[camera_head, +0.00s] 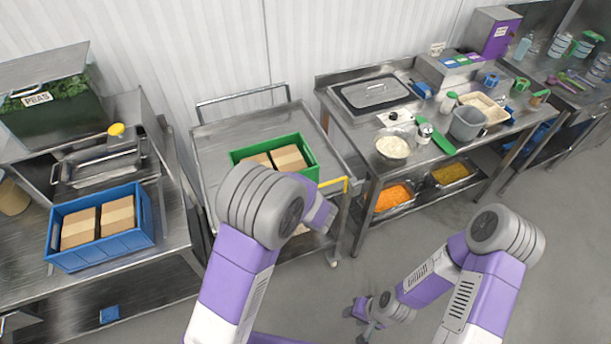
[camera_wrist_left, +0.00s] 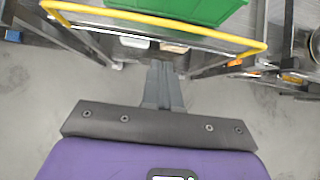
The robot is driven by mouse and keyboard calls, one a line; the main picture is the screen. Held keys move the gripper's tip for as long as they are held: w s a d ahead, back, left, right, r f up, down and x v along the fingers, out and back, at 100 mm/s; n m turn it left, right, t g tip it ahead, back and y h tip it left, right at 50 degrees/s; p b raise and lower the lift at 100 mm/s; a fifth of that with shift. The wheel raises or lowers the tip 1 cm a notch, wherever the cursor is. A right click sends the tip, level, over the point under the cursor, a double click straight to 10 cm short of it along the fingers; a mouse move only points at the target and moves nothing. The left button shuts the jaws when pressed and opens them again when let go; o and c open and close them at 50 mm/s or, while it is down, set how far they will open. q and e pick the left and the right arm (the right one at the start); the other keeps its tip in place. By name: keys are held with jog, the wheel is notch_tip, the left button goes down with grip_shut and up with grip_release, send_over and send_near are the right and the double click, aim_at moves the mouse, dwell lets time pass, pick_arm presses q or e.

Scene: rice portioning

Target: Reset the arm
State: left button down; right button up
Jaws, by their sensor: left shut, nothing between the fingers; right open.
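My left arm (camera_head: 240,265) reaches up in front of the steel cart in the head view, and its gripper is hidden there behind the arm. In the left wrist view my left gripper (camera_wrist_left: 163,88) is shut and empty, its fingers together over the grey floor near the cart's yellow handle (camera_wrist_left: 150,27). My right gripper (camera_head: 357,324) hangs low over the bare floor in the head view, at the bottom centre. It is open and empty, clear of the cart and the tables.
A green crate (camera_head: 311,157) with brown boxes stands on the cart (camera_head: 215,140). A blue crate (camera_head: 110,247) with boxes stands on the left table. The right worktable (camera_head: 345,125) holds a rice bowl (camera_head: 393,147) and several containers.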

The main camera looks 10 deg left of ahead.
pick_arm(q)
jog(key=s+f+n+g+h+b, duration=0.3)
jog(key=s+f+n+b, duration=0.4)
jog(key=s+f+n, duration=0.5)
jog(key=s+d+f+n+g+h+b, duration=0.1)
jog(key=s+f+n+g+h+b, duration=0.2)
jog(key=s+f+n, duration=0.9)
jog(key=shift+d+f+n+h+b, duration=0.15)
jog(key=shift+f+n+h+b, duration=1.4)
jog(key=shift+f+n, duration=2.05)
jog(key=shift+r+n+y+b, duration=0.35)
jog(key=shift+r+n, duration=0.15)
jog(key=shift+r, duration=0.1)
